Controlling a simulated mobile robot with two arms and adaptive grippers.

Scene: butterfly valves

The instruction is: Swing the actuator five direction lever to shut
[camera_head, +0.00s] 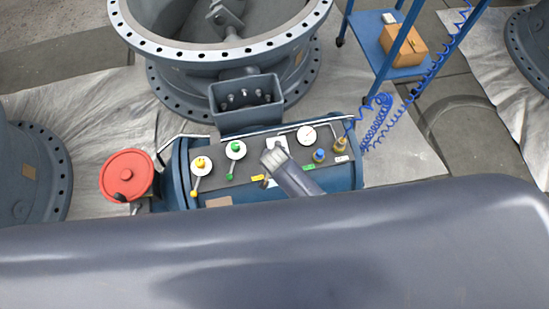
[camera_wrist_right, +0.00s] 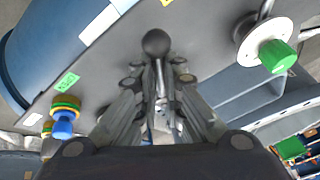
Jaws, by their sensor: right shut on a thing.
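The actuator (camera_head: 350,177) is a blue drum with a dark panel on top, in the middle of the head view. My right gripper (camera_head: 271,158) is over the middle of this panel, between the green-knobbed valve and the blue fitting. In the right wrist view, my right gripper (camera_wrist_right: 158,105) is shut on a thin lever. The lever's dark ball knob (camera_wrist_right: 155,42) sticks out beyond the fingertips. The lever's base and most of its rod are hidden by the fingers. The arm hides part of the panel. My left gripper is not in view.
The panel also bears a yellow knob (camera_head: 200,162), a green knob (camera_head: 236,147), a gauge (camera_head: 307,135) and a blue fitting (camera_head: 319,156). A red handwheel (camera_head: 127,176) is at left. A large flanged valve (camera_head: 165,45) stands behind. A blue cart (camera_head: 400,72) is at right.

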